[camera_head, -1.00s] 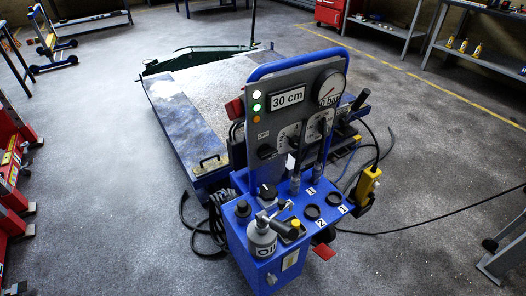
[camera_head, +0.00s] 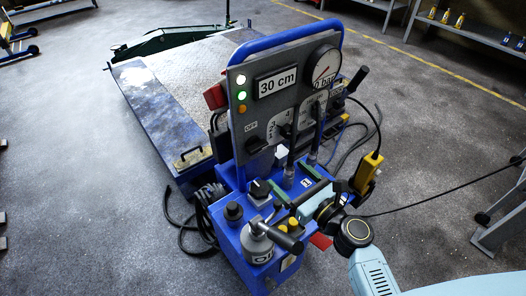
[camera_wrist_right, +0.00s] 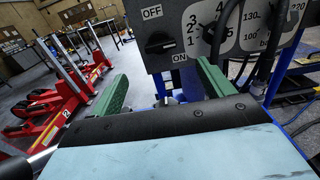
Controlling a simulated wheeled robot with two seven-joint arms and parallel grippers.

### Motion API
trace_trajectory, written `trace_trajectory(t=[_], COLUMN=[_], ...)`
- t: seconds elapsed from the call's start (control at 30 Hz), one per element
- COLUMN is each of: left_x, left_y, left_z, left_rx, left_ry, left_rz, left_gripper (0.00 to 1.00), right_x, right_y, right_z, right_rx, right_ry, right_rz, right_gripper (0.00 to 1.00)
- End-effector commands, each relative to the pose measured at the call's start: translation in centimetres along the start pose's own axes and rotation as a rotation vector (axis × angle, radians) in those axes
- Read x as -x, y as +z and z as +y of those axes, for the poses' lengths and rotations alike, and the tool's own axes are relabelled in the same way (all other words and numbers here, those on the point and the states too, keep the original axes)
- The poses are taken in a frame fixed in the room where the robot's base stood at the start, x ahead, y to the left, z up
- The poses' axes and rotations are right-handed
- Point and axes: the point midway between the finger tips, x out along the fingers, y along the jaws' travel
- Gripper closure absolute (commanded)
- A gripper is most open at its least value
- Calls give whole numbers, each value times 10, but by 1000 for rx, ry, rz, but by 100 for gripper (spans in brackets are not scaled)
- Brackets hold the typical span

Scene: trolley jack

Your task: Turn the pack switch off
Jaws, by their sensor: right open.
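The pack switch is a black rotary knob (camera_head: 257,145) on the grey panel (camera_head: 240,75), with an OFF label above it. In the right wrist view the knob (camera_wrist_right: 158,43) sits between OFF above and ON at its lower right. Its grip bar lies roughly sideways; I cannot tell surely which label it points at. My right gripper (camera_head: 298,192) is open, its green fingers apart and empty, low in front of the panel. In the right wrist view the knob shows beyond the gap between the fingertips (camera_wrist_right: 163,72), not touched. My left gripper is not in view.
A blue box (camera_head: 235,235) below the panel bears an oil can (camera_head: 258,243), a black knob (camera_head: 260,190) and upright levers (camera_head: 292,150) close to my right gripper. A yellow pendant (camera_head: 366,172) hangs at the right. Cables lie on the floor; red jacks (camera_wrist_right: 60,105) stand left.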

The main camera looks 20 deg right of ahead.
Motion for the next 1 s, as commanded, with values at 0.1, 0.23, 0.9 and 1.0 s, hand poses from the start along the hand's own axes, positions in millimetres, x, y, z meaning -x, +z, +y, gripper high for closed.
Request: trace_trajectory(t=[0.1,0.23,0.9,1.0], left_x=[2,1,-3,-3], left_y=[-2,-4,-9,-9], left_z=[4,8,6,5], left_rx=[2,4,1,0], left_ry=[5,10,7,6], left_rz=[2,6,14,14], left_gripper=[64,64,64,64], right_x=[-27,-55,-111,-111], right_y=[2,1,0,0], right_z=[0,0,1,1], right_rx=[2,2,4,4], right_ry=[1,1,1,1], right_rz=[-4,-2,2,2], right_gripper=[20,20,20,24])
